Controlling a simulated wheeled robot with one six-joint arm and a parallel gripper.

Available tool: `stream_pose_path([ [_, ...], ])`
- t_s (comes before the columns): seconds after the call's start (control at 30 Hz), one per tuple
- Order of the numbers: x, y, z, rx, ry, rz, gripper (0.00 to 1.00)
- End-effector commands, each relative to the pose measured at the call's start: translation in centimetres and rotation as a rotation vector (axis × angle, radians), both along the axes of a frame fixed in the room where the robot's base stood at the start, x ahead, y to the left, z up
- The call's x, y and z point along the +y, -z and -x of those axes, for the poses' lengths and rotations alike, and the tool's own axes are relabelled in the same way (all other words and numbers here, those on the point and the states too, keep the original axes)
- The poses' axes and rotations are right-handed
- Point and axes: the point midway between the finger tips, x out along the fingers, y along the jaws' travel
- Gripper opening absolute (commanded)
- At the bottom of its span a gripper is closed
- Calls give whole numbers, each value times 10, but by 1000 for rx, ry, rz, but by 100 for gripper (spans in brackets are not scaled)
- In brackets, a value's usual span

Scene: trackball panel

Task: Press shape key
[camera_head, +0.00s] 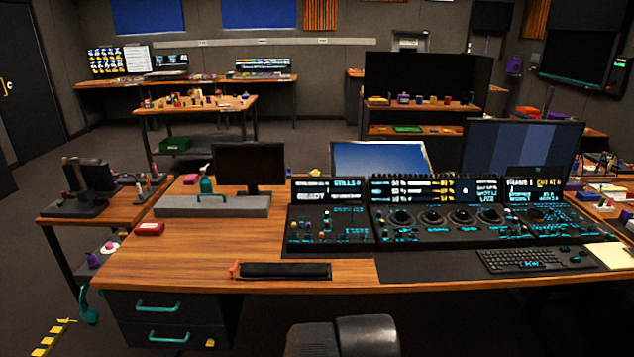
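A black trackball panel (435,228) sits on the wooden desk, right of centre. It has a row of several dark trackballs with rings, cyan-lit markings and lit screens along its back. A left section (328,227) carries small keys and a display reading "READY". A right section (538,218) has another dial, small lit keys and a display with "FRAME 1". The key lettering is too small to read, so I cannot pick out the shape key. My gripper is not in view.
A keyboard (527,260) lies in front of the panel's right side. A black wrist rest (285,271) lies near the desk's front edge. A monitor (520,150) stands behind the panel. Rounded dark forms (341,337) rise at the bottom; I cannot tell what they are.

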Motion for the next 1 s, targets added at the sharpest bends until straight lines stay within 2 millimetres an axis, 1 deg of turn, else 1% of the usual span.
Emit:
stream_pose_path([
  [0.03,2,1,-3,-19,14,-8,13],
  [0.1,2,1,-3,-19,14,-8,0],
  [1.0,2,1,-3,-18,14,-8,0],
])
